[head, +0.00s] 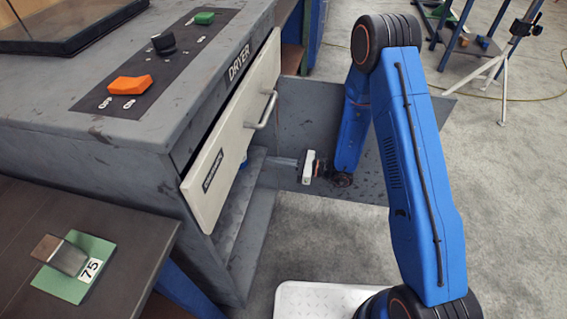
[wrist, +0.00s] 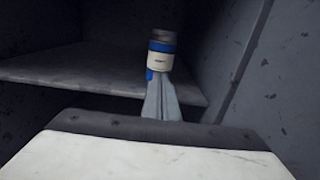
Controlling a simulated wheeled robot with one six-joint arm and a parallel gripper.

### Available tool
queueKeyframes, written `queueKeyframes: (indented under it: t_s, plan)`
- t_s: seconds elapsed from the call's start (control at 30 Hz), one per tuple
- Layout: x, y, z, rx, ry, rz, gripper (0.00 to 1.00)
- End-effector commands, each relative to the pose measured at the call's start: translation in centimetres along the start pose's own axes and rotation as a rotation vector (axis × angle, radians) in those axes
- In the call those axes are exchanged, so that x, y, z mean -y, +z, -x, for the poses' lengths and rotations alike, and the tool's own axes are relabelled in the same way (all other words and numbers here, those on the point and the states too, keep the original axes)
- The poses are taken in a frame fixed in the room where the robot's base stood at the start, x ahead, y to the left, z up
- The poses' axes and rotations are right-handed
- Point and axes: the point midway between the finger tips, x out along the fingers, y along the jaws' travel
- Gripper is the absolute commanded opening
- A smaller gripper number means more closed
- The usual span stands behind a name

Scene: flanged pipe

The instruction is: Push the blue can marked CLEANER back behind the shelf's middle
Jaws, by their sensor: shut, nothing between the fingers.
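In the wrist view a can (wrist: 161,60) with blue bands, a pale label and a dark top stands upright on a grey shelf (wrist: 70,70). The label's small print is too blurred to read. My gripper (wrist: 160,84) is shut and empty, its fingertips pointing at the can's lower front and overlapping it in the picture. I cannot tell whether they touch it. In the head view my gripper (head: 275,161) reaches into the cabinet below the drawer.
The DRYER cabinet (head: 130,165) has a pale drawer (head: 232,130) pulled out above the opening, with a handle. A grey open door (head: 375,150) stands beyond my arm. In the wrist view a wall (wrist: 275,80) rises close on the right. The shelf is bare left of the can.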

Motion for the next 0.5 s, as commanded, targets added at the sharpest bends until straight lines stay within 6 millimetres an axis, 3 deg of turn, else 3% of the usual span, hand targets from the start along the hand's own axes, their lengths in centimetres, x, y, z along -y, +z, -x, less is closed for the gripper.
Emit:
queueKeyframes:
  t_s: [0.3, 0.5]
  plan:
    - [-0.1, 0.0, -5.2, 0.0, 0.003, 0.001, 0.0]
    - [-0.1, 0.0, -6.9, 0.0, 0.001, 0.0, 0.0]
